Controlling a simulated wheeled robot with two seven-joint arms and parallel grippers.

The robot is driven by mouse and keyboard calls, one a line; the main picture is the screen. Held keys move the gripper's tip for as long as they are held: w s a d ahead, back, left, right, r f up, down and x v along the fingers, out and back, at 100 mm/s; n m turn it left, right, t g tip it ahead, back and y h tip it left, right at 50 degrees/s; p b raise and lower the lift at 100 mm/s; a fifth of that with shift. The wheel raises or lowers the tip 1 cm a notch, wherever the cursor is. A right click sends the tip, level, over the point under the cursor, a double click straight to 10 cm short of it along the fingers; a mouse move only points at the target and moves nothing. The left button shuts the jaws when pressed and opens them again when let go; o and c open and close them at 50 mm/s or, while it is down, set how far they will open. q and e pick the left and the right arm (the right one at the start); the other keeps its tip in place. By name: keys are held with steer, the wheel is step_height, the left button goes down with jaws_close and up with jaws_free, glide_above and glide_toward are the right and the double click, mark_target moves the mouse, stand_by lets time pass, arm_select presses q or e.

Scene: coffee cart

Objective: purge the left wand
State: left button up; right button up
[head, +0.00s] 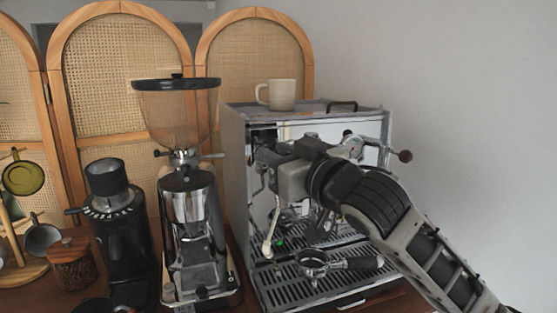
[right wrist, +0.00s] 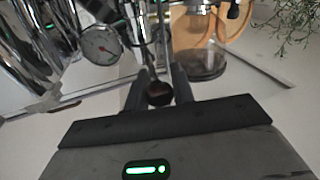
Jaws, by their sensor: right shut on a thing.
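The espresso machine (head: 234,170) stands right of centre in the head view. Its left wand (head: 269,235) hangs at the front left, over the drip tray (head: 290,292), with a pale tip. My right gripper (head: 262,151) reaches across the machine's front to its upper left. In the right wrist view its fingers (right wrist: 160,92) are shut on a dark round lever knob (right wrist: 159,94). The knob is hidden in the head view. A matching knob (head: 405,156) shows free at the right side. My left gripper is in neither view.
A portafilter (head: 313,264) lies at the drip tray. A tall grinder (head: 185,205) stands close left of the machine, with a black grinder (head: 118,235) beyond it. A mug (head: 281,94) stands on the machine's top. A pressure gauge (right wrist: 100,45) is close to my right gripper.

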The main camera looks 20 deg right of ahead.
steer(key=f+t+b, duration=0.1)
steer(key=b, duration=0.2)
steer(key=n+t+y+b, duration=0.1)
steer(key=t+b, duration=0.1)
steer(key=b, duration=0.2)
steer(key=shift+s+f+y, duration=0.3)
steer(key=shift+f, duration=0.05)
steer(key=shift+n+t+y+b, duration=0.3)
steer(key=shift+n+t+b, duration=0.15)
steer(key=shift+b, duration=0.3)
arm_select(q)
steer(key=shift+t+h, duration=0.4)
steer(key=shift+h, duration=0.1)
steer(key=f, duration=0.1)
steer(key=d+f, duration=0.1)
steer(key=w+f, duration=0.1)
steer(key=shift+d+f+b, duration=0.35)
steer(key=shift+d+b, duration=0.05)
arm_select(e)
steer(key=shift+s+t, duration=0.1)
steer(key=shift+t, duration=0.35)
steer(key=shift+r, duration=0.1)
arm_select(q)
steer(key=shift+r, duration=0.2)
